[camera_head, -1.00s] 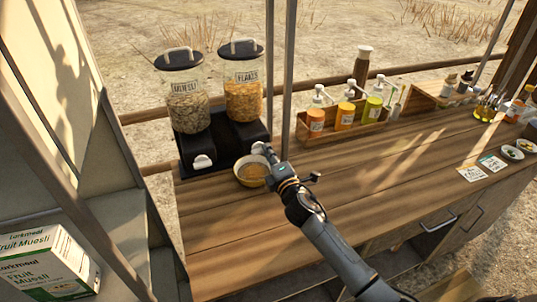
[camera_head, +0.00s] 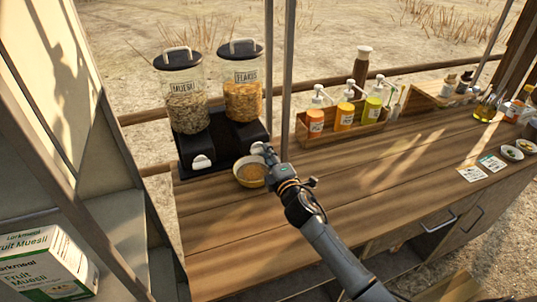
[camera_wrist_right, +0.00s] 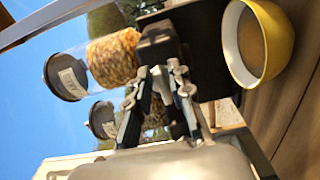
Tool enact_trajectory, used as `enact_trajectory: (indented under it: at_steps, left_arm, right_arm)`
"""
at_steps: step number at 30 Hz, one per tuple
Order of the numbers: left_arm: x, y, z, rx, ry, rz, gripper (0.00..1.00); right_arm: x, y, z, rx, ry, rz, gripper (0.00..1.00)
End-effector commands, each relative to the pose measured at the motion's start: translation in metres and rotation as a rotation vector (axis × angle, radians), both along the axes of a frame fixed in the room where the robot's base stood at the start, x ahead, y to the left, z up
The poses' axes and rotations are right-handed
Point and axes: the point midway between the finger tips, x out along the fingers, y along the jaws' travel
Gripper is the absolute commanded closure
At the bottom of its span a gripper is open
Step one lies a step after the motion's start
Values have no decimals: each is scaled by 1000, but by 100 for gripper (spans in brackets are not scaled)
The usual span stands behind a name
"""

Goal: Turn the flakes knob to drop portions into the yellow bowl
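The flakes dispenser (camera_head: 243,98) is a clear canister with a black lid and a FLAKES label, on a black stand. It also shows tilted in the wrist view (camera_wrist_right: 113,57). My right gripper (camera_head: 267,152) is at the front of the stand below it. In the wrist view its fingers (camera_wrist_right: 160,80) close around the pale flakes knob (camera_wrist_right: 161,88). The yellow bowl (camera_head: 250,181) stands upright on the counter below the knob, with brownish content inside. It shows beside the gripper in the wrist view (camera_wrist_right: 286,40). My left gripper is not in view.
The muesli dispenser (camera_head: 186,98) stands to the left with its own white knob (camera_head: 202,162). A wooden tray (camera_head: 345,130) of pump bottles is at the back right. Cards (camera_head: 471,174) lie farther right. The wooden counter (camera_head: 370,185) between is clear.

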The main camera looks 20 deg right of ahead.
Motion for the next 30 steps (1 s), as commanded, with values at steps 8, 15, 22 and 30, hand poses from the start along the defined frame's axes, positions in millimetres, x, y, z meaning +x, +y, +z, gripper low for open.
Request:
enact_trajectory:
  at_steps: [8,15,22,30]
  left_arm:
    - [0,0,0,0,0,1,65]
    - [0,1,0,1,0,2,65]
    - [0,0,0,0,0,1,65]
    - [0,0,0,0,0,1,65]
  right_arm:
    - [0,0,1,-1,-1,0,66]
    - [-17,-1,-1,-1,0,1,66]
    - [-66,-2,-1,0,2,1,66]
    - [-110,-4,0,-1,1,0,66]
